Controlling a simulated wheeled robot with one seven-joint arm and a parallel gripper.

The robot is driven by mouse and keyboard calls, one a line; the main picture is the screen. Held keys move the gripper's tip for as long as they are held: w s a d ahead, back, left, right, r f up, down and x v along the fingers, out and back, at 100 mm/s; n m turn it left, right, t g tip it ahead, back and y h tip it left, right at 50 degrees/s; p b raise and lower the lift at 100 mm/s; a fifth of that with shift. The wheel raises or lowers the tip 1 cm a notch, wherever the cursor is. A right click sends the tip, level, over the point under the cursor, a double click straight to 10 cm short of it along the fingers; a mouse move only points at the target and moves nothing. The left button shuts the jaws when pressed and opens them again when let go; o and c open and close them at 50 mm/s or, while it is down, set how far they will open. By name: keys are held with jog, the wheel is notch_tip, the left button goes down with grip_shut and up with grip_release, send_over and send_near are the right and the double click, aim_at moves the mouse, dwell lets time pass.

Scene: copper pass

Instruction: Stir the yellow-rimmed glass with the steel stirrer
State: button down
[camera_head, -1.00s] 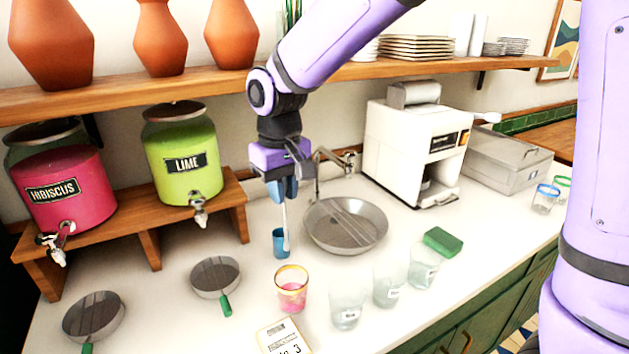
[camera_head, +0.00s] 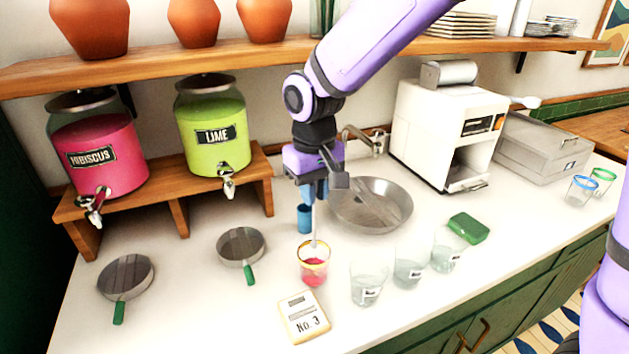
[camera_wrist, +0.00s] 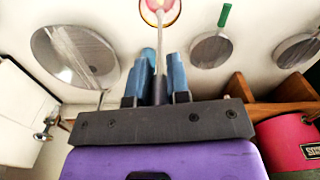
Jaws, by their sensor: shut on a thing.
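The yellow-rimmed glass (camera_head: 313,263) stands on the counter with pink-red liquid in it. My gripper (camera_head: 314,192) is shut on the steel stirrer (camera_head: 314,222) and holds it upright above the glass. The stirrer's lower end is at the glass mouth in the head view; how deep it reaches is hard to tell. In the wrist view the stirrer (camera_wrist: 160,45) runs from between the blue fingers (camera_wrist: 160,78) to the glass (camera_wrist: 160,8), which is cut off by the frame's top edge.

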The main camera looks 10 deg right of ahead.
aim_at(314, 239)
jog(key=shift+f, duration=4.25)
jog(key=shift+a, duration=0.1)
